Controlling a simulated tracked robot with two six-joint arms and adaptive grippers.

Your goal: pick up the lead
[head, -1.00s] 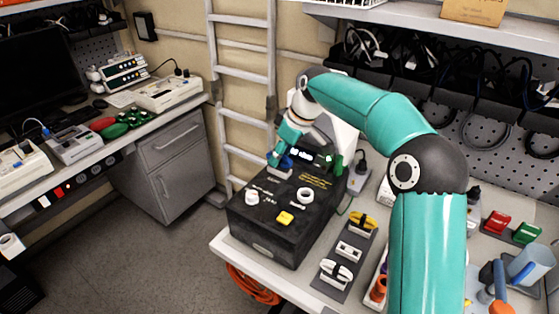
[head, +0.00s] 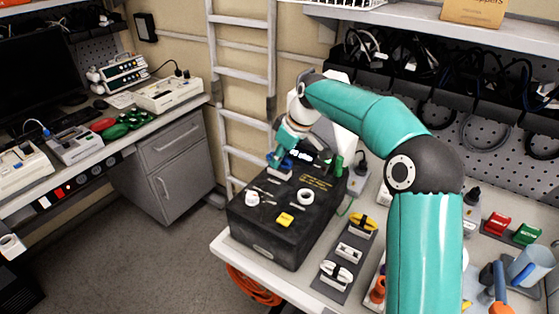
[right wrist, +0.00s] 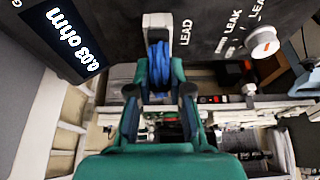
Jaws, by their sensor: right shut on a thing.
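The lead (right wrist: 159,58) is a blue coiled bundle on a pale holder, beside the word LEAD on a dark tester box, in the right wrist view. In the head view the blue lead (head: 273,157) shows at the back left of the black tester (head: 262,241). My right gripper (right wrist: 159,82) has its teal fingers on both sides of the bundle and is shut on it. In the head view the right gripper (head: 284,158) is partly hidden by its own wrist. Whether the lead is clear of its holder I cannot tell. My left gripper is out of view.
The tester's display (right wrist: 75,38) reads 0.03 ohm. White knobs and a yellow button (head: 285,219) stand on its top. A strip with yellow and white bundles (head: 349,250) lies to its right. A ladder (head: 243,75) stands behind; open floor lies left.

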